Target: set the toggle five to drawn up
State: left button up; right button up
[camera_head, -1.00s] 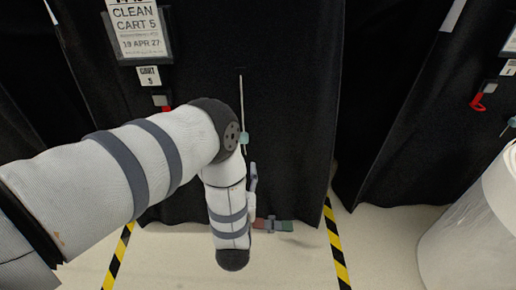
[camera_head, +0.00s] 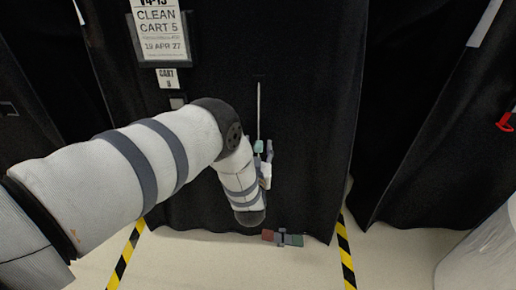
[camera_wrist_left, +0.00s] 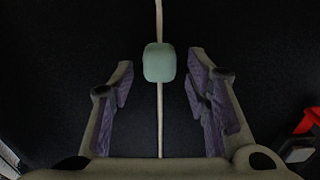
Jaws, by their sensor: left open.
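The toggle five is a pale green bead (camera_head: 258,146) on a thin light cord (camera_head: 259,108) that hangs down the black cover (camera_head: 305,120) of cart 5. In the left wrist view the toggle (camera_wrist_left: 159,62) sits between the tips of my open left gripper (camera_wrist_left: 161,80), with a gap on each side. The cord runs on above and below it. In the head view my left gripper (camera_head: 266,164) is at the toggle's height, partly hidden by my own arm. My right gripper is not in view.
A "CLEAN CART 5" sign (camera_head: 160,30) hangs upper left. A red and green block (camera_head: 282,238) is at the cover's bottom hem. Striped floor tape (camera_head: 345,255) flanks the cart. A red hook (camera_head: 505,122) hangs on the right cart. A red part (camera_wrist_left: 308,122) shows in the wrist view.

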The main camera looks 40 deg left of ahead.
pick_arm(q)
jog(key=shift+c, duration=0.5)
grip_shut()
notch_tip(320, 180, up, 12)
jog(key=p, duration=0.7)
jog(key=shift+f, duration=0.4)
jog(key=shift+o, duration=0.5)
grip_release()
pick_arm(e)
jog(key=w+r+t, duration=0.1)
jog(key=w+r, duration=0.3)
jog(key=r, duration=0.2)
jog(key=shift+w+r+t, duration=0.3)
pick_arm(q)
jog(key=shift+s, duration=0.1)
send_near(259, 108)
jog(key=v, duration=0.5)
jog(key=shift+s+d, duration=0.25)
jog(key=shift+s, duration=0.05)
